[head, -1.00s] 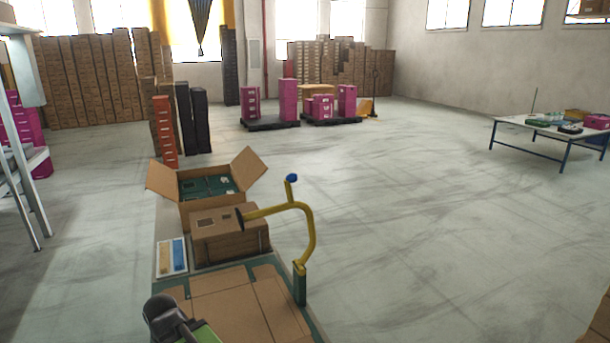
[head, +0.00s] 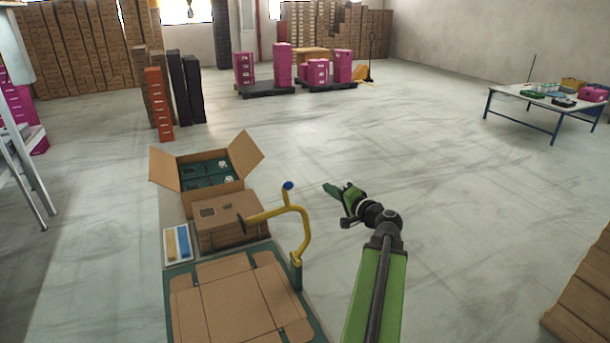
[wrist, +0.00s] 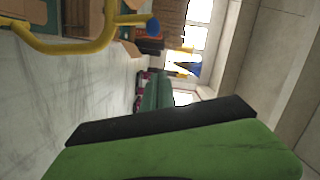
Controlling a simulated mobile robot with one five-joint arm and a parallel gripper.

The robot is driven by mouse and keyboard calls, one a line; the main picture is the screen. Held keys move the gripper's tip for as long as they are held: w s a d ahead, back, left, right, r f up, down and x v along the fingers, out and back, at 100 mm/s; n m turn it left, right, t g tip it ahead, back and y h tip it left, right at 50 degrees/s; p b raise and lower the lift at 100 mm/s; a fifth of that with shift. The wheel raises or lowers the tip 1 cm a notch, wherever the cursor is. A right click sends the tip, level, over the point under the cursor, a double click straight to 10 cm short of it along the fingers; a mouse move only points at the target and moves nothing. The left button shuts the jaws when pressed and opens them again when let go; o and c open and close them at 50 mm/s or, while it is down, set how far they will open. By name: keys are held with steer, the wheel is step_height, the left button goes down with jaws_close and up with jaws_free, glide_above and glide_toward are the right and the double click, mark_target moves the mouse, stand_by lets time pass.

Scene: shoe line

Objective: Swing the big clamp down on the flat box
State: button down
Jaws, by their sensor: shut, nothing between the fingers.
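The big clamp is a yellow curved arm (head: 304,232) on a green post at the right edge of the flat box. A blue knob (head: 288,185) stands up from it, and a dark pad (head: 241,223) ends it at the left. The pad appears in front of the closed carton; its height over the flat box is unclear. The flat box (head: 235,298) lies unfolded on a green-edged surface. My gripper (head: 327,189) is shut and empty, to the right of the knob and apart from it. The wrist view shows the yellow arm (wrist: 75,46) and knob (wrist: 152,25) at upper left.
A closed carton (head: 215,236) and an open carton (head: 165,172) holding green boxes stand behind the flat box. A small panel (head: 178,244) with blue and tan strips lies at left. A table (head: 530,102) stands at far right. The floor (head: 430,190) right of the clamp is clear.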

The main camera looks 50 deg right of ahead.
steer(key=w+a+f+b, duration=0.1)
steer(key=w+f+b, duration=0.1)
steer(key=w, duration=0.9)
steer(key=shift+w+a+f, duration=0.15)
steer(key=shift+w+a, duration=0.05)
steer(key=shift+a, duration=0.05)
